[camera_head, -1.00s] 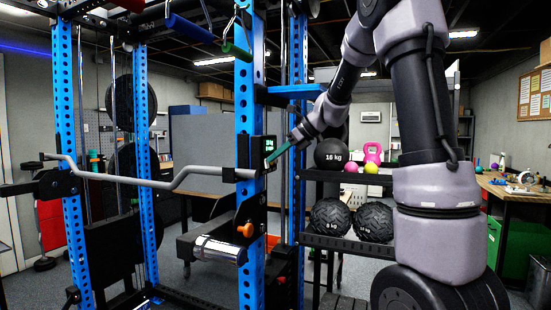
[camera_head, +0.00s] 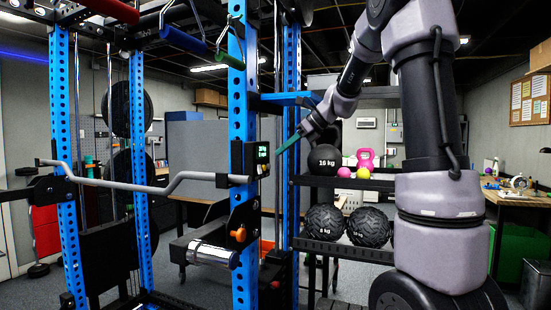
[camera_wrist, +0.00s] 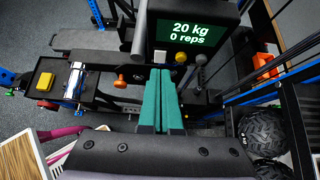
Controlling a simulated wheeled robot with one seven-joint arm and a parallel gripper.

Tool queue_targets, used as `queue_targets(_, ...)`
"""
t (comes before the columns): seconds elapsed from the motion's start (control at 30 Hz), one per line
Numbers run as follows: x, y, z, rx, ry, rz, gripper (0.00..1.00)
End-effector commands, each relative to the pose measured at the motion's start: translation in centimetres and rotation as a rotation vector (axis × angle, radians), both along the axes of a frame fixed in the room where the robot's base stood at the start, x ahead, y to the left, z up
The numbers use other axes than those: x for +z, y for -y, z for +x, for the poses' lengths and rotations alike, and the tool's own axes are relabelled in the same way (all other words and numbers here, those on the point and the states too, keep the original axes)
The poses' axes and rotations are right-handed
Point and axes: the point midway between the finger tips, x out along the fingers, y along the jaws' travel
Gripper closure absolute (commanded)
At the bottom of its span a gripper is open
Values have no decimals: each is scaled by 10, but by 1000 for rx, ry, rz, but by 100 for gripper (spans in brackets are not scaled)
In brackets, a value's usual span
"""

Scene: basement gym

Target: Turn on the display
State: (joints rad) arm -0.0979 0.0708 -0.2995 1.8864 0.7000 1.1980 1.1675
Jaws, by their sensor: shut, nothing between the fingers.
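In the wrist view the display (camera_wrist: 190,33) reads "20 kg" and "0 reps". Below the screen are a yellow round button (camera_wrist: 181,57) and a grey round button (camera_wrist: 201,59). My gripper (camera_head: 278,153) is just right of the display, with a small gap showing in the head view. Its green fingers (camera_wrist: 160,72) are together and empty, with the tips just below and left of the yellow button in the wrist view.
A grey bent bar (camera_head: 120,182) lies across the rack left of the display. An orange knob (camera_head: 238,234) and a chrome roller (camera_head: 213,254) are lower on the rack. A shelf with a 16 kg ball (camera_head: 325,158) and textured balls (camera_head: 368,227) stands to the right.

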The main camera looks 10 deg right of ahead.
Motion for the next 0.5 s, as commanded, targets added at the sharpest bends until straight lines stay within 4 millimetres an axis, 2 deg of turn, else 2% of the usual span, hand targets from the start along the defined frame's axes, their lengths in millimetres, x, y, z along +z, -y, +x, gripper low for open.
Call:
queue_targets(0.1,24,12,-9,0,2,0,100)
queue_targets(0.2,39,21,-15,0,0,0,100)
queue_targets(0.33,54,28,-21,1,0,-1,100)
queue_targets(0.5,62,32,-24,2,-2,0,100)
